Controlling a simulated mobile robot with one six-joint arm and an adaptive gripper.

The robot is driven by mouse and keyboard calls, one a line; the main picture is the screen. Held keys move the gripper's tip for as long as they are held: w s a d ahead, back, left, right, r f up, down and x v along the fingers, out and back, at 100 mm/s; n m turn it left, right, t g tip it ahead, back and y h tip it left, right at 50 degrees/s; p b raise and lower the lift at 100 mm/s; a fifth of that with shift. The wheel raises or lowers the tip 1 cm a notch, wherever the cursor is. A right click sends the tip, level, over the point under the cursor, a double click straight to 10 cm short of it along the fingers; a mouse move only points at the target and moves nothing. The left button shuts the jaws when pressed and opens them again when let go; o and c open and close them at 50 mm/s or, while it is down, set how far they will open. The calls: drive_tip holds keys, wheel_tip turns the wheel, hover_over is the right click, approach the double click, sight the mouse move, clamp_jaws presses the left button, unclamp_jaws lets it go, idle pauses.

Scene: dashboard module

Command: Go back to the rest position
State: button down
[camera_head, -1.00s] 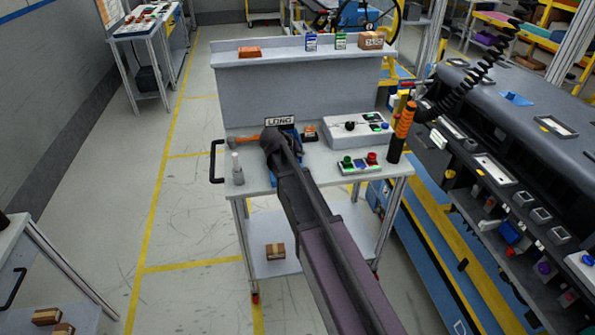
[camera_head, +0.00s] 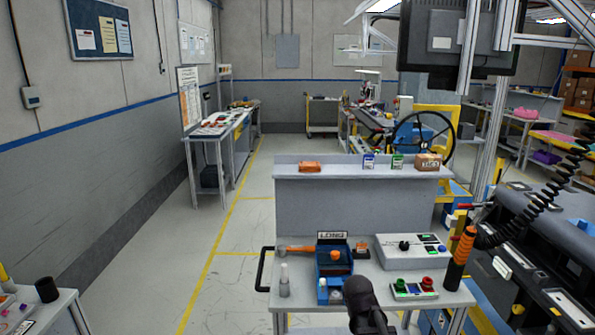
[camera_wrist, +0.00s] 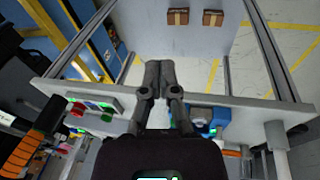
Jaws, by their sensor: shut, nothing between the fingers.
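My gripper (camera_wrist: 158,75) shows in the wrist view with its two dark fingers together and nothing between them. It is over the front edge of the grey cart top (camera_wrist: 240,104), with floor and the lower shelf beyond its tips. In the head view, a dark part of my arm (camera_head: 365,305) stands at the cart's front edge; the fingers cannot be made out there. The cart top (camera_head: 300,297) carries a blue bin (camera_head: 334,262) under a "LONG" sign.
A button box (camera_head: 414,288), a white control box (camera_head: 410,250) and an orange-black handheld tool (camera_head: 461,255) stand at the cart's right. Pale bottles (camera_head: 284,282) stand at its left. A dark dashboard module (camera_head: 555,240) is at the right. Floor (camera_head: 215,290) left of the cart is clear.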

drive_tip(key=s+a+g+y, duration=0.1)
drive_tip(key=s+y, duration=0.1)
drive_tip(key=s, duration=0.6)
drive_tip(key=shift+s+a+f+n+g, duration=0.3)
drive_tip(key=shift+s, duration=0.05)
